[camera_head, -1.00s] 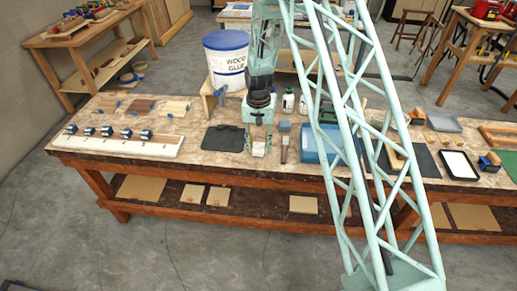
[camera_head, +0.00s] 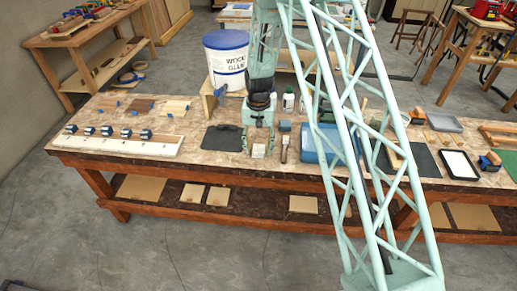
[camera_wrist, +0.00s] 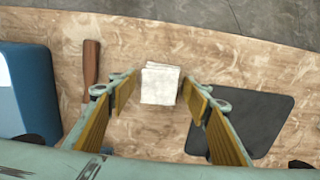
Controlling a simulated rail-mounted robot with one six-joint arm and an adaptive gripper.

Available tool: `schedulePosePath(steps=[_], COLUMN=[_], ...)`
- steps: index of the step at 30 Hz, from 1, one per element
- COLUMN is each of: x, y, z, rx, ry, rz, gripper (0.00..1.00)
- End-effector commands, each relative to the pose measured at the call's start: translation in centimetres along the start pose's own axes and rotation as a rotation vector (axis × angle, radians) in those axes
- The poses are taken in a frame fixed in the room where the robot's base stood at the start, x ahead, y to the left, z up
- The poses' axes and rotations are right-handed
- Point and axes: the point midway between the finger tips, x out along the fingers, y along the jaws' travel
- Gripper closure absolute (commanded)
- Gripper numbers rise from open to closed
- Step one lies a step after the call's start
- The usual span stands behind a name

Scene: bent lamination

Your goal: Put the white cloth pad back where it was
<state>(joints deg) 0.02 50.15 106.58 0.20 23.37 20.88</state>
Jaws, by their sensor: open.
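The white cloth pad (camera_wrist: 160,84) is a small folded square on the mottled tabletop in the wrist view. It also shows in the head view (camera_head: 258,151), near the front edge of the bench. My gripper (camera_wrist: 161,92) is open, with one yellow-lined finger on each side of the pad. Gaps show between the pad and both fingers, and the gripper holds nothing. In the head view my gripper (camera_head: 258,143) points down over the pad. The height of the fingertips above the table is hard to tell.
A wooden-handled tool (camera_wrist: 91,75) and a blue tray (camera_wrist: 30,90) lie left of the pad in the wrist view. A black mat (camera_wrist: 245,120) lies to the right. In the head view, a wood glue bucket (camera_head: 226,60) stands behind my arm. A clamped white strip (camera_head: 118,145) lies far left.

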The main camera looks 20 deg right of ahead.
Motion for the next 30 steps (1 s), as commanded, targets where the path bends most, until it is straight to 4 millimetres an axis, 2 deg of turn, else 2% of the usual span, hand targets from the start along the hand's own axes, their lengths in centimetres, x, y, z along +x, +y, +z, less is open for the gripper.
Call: schedulePosePath(steps=[8, 14, 30], x=[-0.2, -1.2, -7.1], y=[0.0, 0.0, 0.0], z=[0.0, 0.0, -0.1], rx=[0.0, 0.0, 0.0], ry=[0.0, 0.001, 0.002], rz=[0.0, 0.0, -0.001], gripper=[0.55, 0.55, 0.55])
